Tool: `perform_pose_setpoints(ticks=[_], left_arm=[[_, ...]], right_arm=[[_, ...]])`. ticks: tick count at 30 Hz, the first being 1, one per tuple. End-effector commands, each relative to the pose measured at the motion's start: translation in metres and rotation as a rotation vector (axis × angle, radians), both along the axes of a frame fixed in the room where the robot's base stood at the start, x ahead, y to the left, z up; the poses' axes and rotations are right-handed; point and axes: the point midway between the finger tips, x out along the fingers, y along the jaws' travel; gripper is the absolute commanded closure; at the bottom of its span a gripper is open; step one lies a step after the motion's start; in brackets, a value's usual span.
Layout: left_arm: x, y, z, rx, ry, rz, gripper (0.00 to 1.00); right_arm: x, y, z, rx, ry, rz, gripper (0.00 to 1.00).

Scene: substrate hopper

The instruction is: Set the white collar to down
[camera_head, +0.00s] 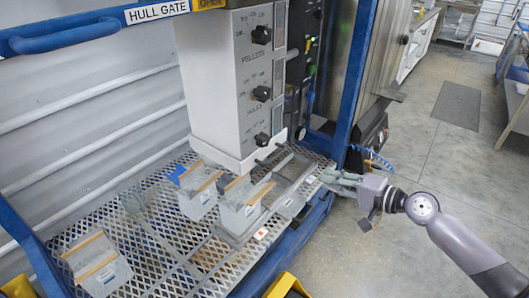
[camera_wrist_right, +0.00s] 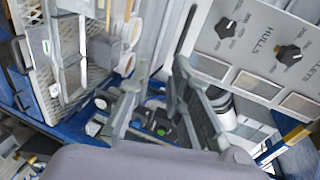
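The white collar (camera_head: 217,156) is a pale band around the lower end of the tall grey hopper box (camera_head: 210,85). It sits just above the trays on the mesh shelf; from here I cannot tell its setting. A small dark bar shows at its right side. My right gripper (camera_head: 326,178) is to the right of the collar, apart from it, beside the shelf's right edge. In the right wrist view its two fingers (camera_wrist_right: 163,78) stand apart with nothing held between them. I cannot make out the collar surely in that view. My left gripper is not in view.
Grey trays with wooden strips, one at front left (camera_head: 98,265) and two under the hopper (camera_head: 243,205), stand on the mesh shelf (camera_head: 165,235). Black knobs (camera_head: 262,93) line the hopper's face. A blue post (camera_head: 353,75) rises behind my gripper.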

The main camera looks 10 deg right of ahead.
Motion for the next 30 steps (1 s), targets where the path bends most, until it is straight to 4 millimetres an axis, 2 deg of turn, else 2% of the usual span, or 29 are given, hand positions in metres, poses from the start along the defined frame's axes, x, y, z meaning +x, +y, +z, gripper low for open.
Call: perform_pose_setpoints(ticks=[1,3,7,14,30], left_arm=[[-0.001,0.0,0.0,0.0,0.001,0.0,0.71],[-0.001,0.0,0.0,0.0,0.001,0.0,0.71],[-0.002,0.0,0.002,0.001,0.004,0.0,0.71],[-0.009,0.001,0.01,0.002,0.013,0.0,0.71],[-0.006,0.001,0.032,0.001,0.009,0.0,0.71]], right_arm=[[-0.003,0.009,0.015,0.025,-0.004,0.025,0.82],[-0.006,0.016,0.028,0.053,-0.004,0.046,0.82],[-0.004,0.023,0.034,0.072,-0.003,0.056,0.82],[0.017,0.039,0.031,0.071,-0.007,0.055,0.82],[0.1,0.103,0.006,0.071,-0.006,0.053,0.82]])
